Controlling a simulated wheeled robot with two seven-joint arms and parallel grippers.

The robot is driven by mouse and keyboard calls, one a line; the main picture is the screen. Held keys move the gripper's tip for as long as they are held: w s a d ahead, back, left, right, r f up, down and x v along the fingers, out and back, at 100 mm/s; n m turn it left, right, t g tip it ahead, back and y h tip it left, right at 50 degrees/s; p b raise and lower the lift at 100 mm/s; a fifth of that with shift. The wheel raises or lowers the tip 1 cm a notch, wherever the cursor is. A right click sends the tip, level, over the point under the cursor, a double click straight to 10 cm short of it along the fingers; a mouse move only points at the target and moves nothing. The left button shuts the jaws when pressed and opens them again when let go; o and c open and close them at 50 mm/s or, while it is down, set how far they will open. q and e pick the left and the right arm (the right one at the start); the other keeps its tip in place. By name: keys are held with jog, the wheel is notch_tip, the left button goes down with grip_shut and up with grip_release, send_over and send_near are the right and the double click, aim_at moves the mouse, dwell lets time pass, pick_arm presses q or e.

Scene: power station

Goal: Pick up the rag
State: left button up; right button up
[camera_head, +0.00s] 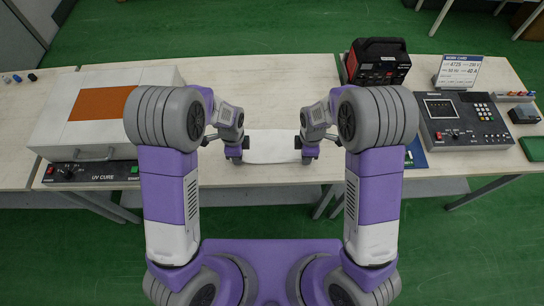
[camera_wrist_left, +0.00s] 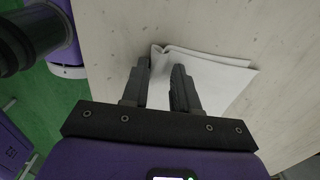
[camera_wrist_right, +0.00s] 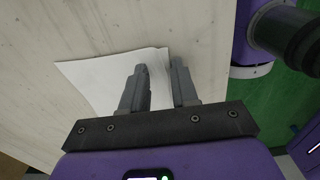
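The white folded rag (camera_head: 272,147) lies flat on the table between my two grippers. My left gripper (camera_head: 240,152) is at its left end, and my right gripper (camera_head: 306,152) is at its right end. In the left wrist view the fingers (camera_wrist_left: 160,67) stand apart, with the rag's edge (camera_wrist_left: 218,82) between and beyond them. In the right wrist view the fingers (camera_wrist_right: 159,67) also stand apart over the rag's other end (camera_wrist_right: 105,80). Whether any finger touches the cloth is hard to tell.
A UV cure box (camera_head: 82,150) with an orange panel stands at the left. A black and red device (camera_head: 378,62) stands at the back right. A control panel (camera_head: 463,122) and work card (camera_head: 459,72) are farther right. The table behind the rag is clear.

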pick_arm(q)
grip_shut()
pick_arm(e)
jog(key=shift+s, duration=0.1)
grip_shut()
pick_arm(q)
jog(key=shift+r, duration=0.1)
pick_arm(e)
jog(key=shift+r, duration=0.1)
